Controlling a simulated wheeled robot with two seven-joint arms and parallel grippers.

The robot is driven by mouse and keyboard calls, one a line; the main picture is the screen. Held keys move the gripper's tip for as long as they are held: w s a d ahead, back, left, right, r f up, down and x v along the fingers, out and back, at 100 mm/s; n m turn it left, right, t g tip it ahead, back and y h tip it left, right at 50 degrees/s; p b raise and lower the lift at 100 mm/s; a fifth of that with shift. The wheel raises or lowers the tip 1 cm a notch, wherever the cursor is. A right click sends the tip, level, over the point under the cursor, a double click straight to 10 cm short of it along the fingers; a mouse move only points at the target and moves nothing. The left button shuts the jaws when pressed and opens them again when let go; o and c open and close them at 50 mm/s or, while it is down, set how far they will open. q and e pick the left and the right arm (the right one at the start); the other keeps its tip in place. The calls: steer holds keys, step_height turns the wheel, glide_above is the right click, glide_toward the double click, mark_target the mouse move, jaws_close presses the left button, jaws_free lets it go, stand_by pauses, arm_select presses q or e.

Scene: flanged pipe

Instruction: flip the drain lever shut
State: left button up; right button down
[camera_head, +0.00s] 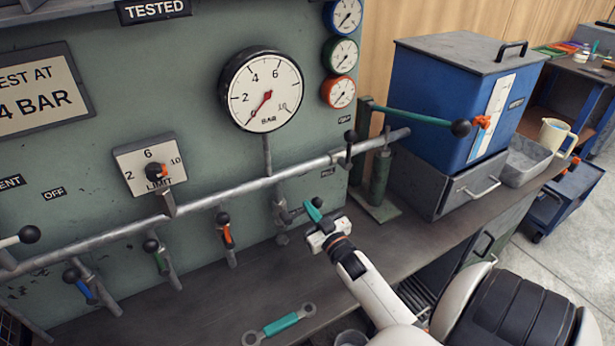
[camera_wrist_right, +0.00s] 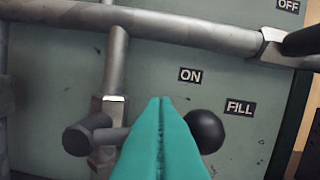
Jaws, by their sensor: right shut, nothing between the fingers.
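A short grey valve branch hangs from the long pipe, with a lever ending in a black ball (camera_head: 317,202); no drain label is readable on it. In the right wrist view its valve body (camera_wrist_right: 101,140) is at left and the black ball (camera_wrist_right: 204,131) at right, the handle lying roughly crosswise. My right gripper (camera_head: 313,213) has teal fingers, shut and empty, right at this lever. The fingers (camera_wrist_right: 160,102) hide the middle of the handle; I cannot tell whether they touch it. My left gripper is not in view.
The pipe (camera_head: 235,194) runs along the panel, with several coloured levers below it at left. A large gauge (camera_head: 262,92) hangs above. A teal wrench (camera_head: 281,324) lies on the bench. A blue box (camera_head: 440,105) stands at right, with a green-handled pump (camera_head: 380,180) beside it.

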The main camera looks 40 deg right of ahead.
steer(key=shift+d+f+m+h, duration=0.2)
steer(key=shift+f+m+h, duration=0.3)
steer(key=shift+m, duration=0.7)
steer(key=shift+f, duration=0.15)
step_height(320, 180, up, 4)
steer(key=p, duration=0.4)
steer(key=b+v, duration=0.1)
steer(key=v, duration=0.8)
steer(key=shift+s, duration=0.2)
